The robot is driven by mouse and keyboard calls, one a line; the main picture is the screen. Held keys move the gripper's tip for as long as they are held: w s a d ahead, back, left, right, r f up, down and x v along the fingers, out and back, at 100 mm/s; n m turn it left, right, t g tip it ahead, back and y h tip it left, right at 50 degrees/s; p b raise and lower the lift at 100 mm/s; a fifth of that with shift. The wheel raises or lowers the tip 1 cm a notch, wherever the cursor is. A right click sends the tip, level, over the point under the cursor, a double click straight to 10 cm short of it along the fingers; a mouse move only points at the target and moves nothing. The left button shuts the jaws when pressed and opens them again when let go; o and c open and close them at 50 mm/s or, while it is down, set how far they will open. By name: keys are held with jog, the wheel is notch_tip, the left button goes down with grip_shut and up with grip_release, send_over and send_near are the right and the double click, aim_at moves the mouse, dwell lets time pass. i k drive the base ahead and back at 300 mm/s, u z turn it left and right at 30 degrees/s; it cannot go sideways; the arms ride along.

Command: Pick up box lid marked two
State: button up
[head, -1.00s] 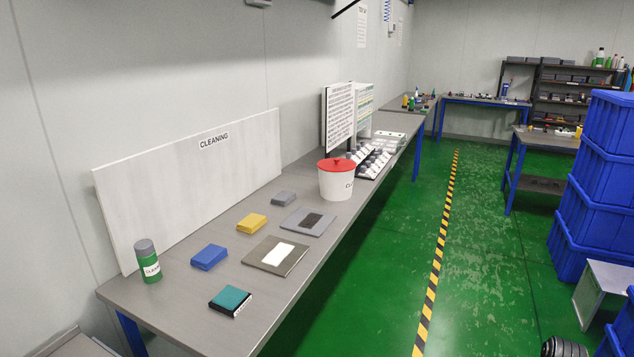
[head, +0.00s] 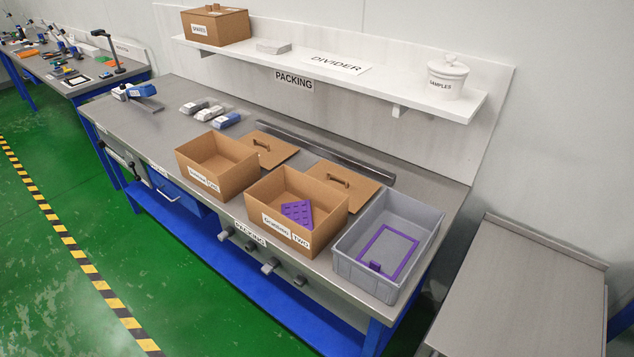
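Two brown lids with dark handles lie flat on the grey packing bench. One lid (head: 351,184) lies behind the open box marked two (head: 279,231). The other lid (head: 276,145) lies behind the neighbouring open box (head: 193,178) to the left, whose label is too small to read surely. No mark is readable on either lid. A purple perforated piece (head: 298,213) is inside the box marked two. My gripper is not in view.
A grey tote (head: 340,262) with a purple frame stands right of the boxes. A dark rail (head: 320,149) runs behind the lids. A shelf (head: 412,103) holds a shared box (head: 214,26) and a samples pot (head: 447,78). Wrapped packs (head: 226,121) lie left. Green floor in front is clear.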

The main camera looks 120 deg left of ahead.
aim_at(359, 188)
jog(key=u, duration=4.95)
jog(key=i, duration=1.65)
jog(key=z, duration=0.05)
